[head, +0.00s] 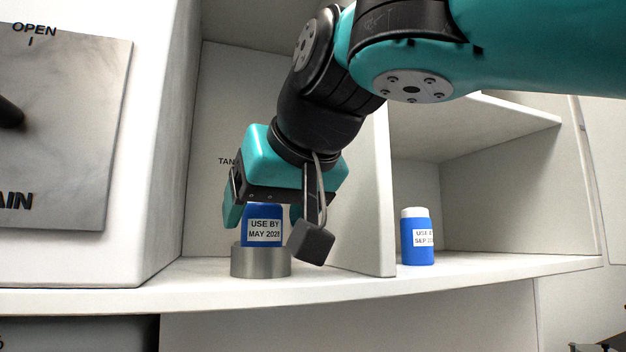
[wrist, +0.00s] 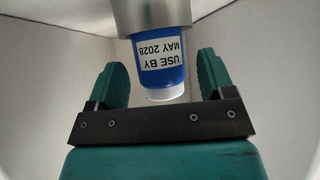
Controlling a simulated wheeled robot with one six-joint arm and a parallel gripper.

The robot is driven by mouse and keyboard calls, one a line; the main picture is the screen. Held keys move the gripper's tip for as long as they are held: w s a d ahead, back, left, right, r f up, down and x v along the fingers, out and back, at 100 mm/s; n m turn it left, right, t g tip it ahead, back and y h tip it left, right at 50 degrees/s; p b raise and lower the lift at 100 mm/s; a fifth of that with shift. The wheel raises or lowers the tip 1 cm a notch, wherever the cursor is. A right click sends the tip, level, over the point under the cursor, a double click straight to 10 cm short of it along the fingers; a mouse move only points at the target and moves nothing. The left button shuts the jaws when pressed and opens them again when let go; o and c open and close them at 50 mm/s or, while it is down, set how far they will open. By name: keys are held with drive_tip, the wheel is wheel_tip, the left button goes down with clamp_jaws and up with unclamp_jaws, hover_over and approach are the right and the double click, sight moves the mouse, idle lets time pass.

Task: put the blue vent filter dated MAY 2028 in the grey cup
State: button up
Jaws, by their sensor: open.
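The blue vent filter with the label USE BY MAY 2028 (head: 264,228) stands upright in the grey cup (head: 261,264), its lower part hidden by the cup wall. My gripper (head: 262,214) is above the cup, pointing down, with its fingers open on either side of the filter's top. In the wrist view the filter (wrist: 160,60) sits between the open fingers (wrist: 162,82) with a gap on both sides, its white end towards the gripper. The cup (wrist: 150,14) shows at the top edge of that view.
A second blue filter (head: 418,240), labelled SEP with the year unclear, stands in the right-hand bay. A white divider (head: 378,190) separates the bays. A thick white wall and a grey panel (head: 65,120) are at left. The shelf's front edge runs below the cup.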

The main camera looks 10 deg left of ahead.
drive_tip(key=v, duration=1)
drive_tip(key=shift+d+p, duration=0.2)
drive_tip(key=shift+p, duration=0.15)
drive_tip(key=shift+r, duration=0.1)
